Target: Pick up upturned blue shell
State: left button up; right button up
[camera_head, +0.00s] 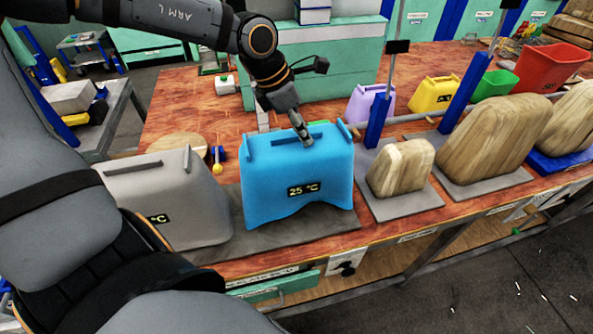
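The blue shell (270,187) stands upturned on a grey plate at the middle of the bench, its broad closed side up and a "25 °C" display on its front. Raised ridges run along its top. My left gripper (305,137) points down at the top of the shell, right of its middle. Its fingertips are at or just above the top surface; I cannot tell if they touch. The fingers show narrow and edge-on, so their opening is unclear. My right gripper is not in view.
A grey shell (182,205) stands close on the left. A wooden block (400,168) on a plate and a blue post (378,120) are close on the right. Purple (362,104), yellow (431,96), green (494,85) and red (548,68) shells stand farther right. A teal box stands behind.

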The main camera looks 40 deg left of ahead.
pick_arm(q)
grip_shut()
dwell(0.5)
